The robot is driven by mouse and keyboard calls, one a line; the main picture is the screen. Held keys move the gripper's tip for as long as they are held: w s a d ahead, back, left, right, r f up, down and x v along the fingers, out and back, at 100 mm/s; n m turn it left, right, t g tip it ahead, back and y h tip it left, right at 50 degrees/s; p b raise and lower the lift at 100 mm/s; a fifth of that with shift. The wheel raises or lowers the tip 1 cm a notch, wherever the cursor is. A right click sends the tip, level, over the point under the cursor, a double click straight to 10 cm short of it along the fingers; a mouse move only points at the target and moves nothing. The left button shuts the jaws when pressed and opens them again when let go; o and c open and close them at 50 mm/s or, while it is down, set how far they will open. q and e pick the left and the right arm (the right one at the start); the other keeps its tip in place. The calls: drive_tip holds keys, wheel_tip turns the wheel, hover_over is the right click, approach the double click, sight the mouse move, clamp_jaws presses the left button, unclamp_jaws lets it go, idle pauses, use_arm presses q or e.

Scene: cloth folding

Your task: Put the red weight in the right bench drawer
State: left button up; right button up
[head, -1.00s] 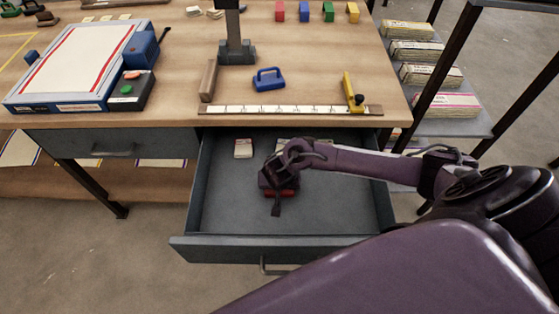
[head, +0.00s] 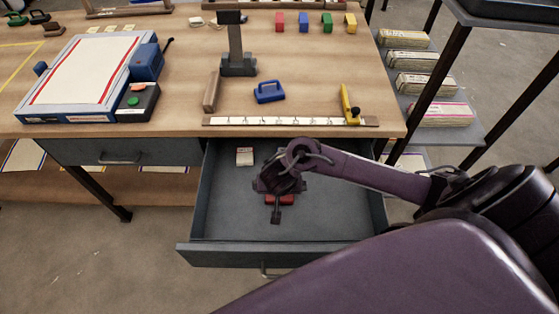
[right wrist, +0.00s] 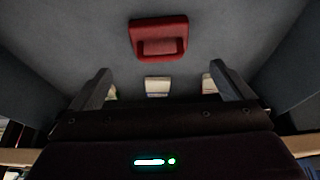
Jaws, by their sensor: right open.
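The red weight (head: 280,199) lies on the floor of the open right bench drawer (head: 225,215), partly covered by my right gripper in the head view. My right gripper (head: 280,186) is over it inside the drawer area. In the right wrist view the red weight (right wrist: 158,52) shows whole, with its handle, on the grey drawer floor. The two fingers of my right gripper (right wrist: 160,70) are spread apart with nothing between them, and the weight lies beyond their tips. My left gripper is out of view.
A small pale stack (head: 244,157) lies at the back of the drawer. On the bench above are a blue weight (head: 269,92), a ruler strip (head: 285,121) and a yellow-handled tool (head: 349,104). The left drawer (head: 120,152) is shut. The drawer's front left floor is clear.

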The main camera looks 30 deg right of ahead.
drive_tip(key=shift+p+v, duration=0.5)
drive_tip(key=shift+v, duration=0.9)
